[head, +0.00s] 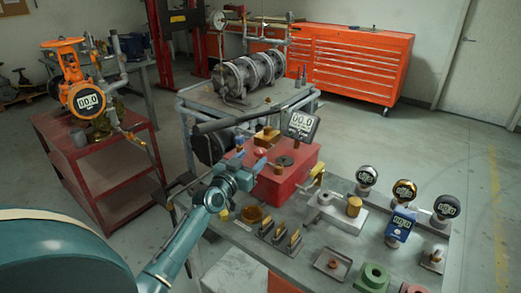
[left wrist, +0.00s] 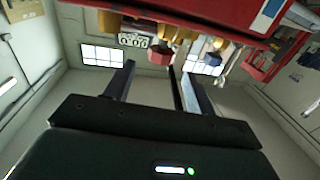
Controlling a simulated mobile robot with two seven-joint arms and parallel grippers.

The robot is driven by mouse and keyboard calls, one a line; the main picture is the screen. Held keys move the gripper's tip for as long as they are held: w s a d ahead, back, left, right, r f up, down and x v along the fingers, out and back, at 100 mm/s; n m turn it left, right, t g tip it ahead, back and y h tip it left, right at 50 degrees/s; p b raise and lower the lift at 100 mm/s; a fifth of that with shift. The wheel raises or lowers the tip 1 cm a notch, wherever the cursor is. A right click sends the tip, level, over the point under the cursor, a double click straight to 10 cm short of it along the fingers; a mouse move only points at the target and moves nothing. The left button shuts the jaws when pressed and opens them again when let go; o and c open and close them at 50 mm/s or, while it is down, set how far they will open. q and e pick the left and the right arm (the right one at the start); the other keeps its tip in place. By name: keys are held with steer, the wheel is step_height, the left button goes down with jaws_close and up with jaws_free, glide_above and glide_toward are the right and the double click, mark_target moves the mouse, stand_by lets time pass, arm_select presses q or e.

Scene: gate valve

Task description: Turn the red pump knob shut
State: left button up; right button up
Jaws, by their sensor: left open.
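The red pump box (head: 290,178) sits on the grey workbench, with a square digital gauge (head: 301,124) reading 00.0 above it. A small red knob (head: 261,153) shows on the pump's near left side, just past my left gripper (head: 238,160). In the left wrist view, which looks upside down, the red knob (left wrist: 160,57) lies beyond and between the two open fingers (left wrist: 157,80). The fingers appear apart from it, with nothing between them. In the head view my wrist hides part of the pump's left side. My right gripper is not in view.
Brass and grey fittings, a grey valve block (head: 335,213), several round gauges and a green part (head: 372,277) crowd the bench to the right. A red cart (head: 98,160) with an orange valve stands left. A dark bar (head: 250,113) crosses behind the pump.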

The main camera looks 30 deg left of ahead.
mark_target(257, 153)
arm_select(q)
steer(key=w+b, duration=0.1)
steer(key=w, duration=0.5)
steer(key=shift+w+a, duration=0.1)
steer(key=shift+a, duration=0.1)
